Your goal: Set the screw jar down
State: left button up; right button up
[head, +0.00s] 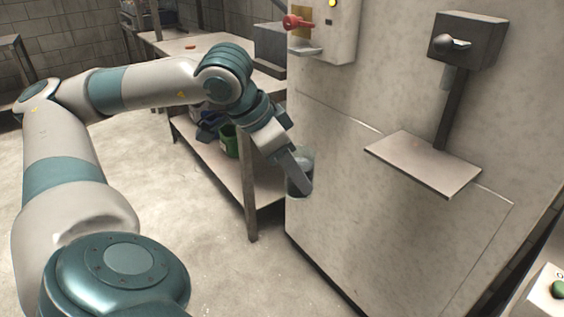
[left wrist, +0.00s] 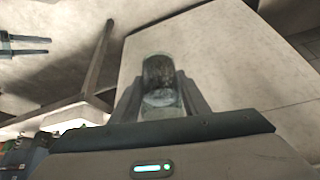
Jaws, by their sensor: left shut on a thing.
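The screw jar (left wrist: 158,73) is a small clear container with dark contents. In the left wrist view it sits between the two fingers of my left gripper (left wrist: 160,95), which is shut on it. In the head view the left gripper (head: 302,184) is at the left edge of the large pale cabinet, and the jar (head: 301,165) shows partly behind the fingers. The jar is held in the air, well above the floor. My right gripper is not in view.
A red-handled valve (head: 297,22) sits higher up. A workbench (head: 185,45) stands behind my left arm, with a green bin (head: 230,142) on its lower shelf. Open floor lies at left.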

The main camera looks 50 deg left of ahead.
pick_arm(q)
jog(key=w+d+f+n+y, duration=0.1)
jog(key=w+d+f+n, duration=0.2)
jog(key=w+d+f, duration=0.8)
jog(key=w+d+p, duration=0.2)
jog(key=d+p, duration=0.2)
jog(key=d, duration=0.3)
jog(key=shift+n+t+y, duration=0.3)
jog(key=shift+n+y, duration=0.1)
jog(key=shift+s+d+p+v, duration=0.2)
jog(key=shift+p+v, duration=0.85)
jog(key=shift+p, duration=2.65)
jog(key=shift+s+d+p+v, duration=0.15)
jog(key=shift+p+v, duration=0.95)
jog(key=shift+p, duration=2.6)
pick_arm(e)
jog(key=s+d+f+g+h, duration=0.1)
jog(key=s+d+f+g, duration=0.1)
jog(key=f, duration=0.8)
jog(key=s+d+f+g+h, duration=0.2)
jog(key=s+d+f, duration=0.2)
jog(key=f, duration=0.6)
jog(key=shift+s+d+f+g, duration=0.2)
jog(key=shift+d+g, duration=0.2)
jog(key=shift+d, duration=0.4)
pick_arm(q)
jog(key=shift+f, duration=0.2)
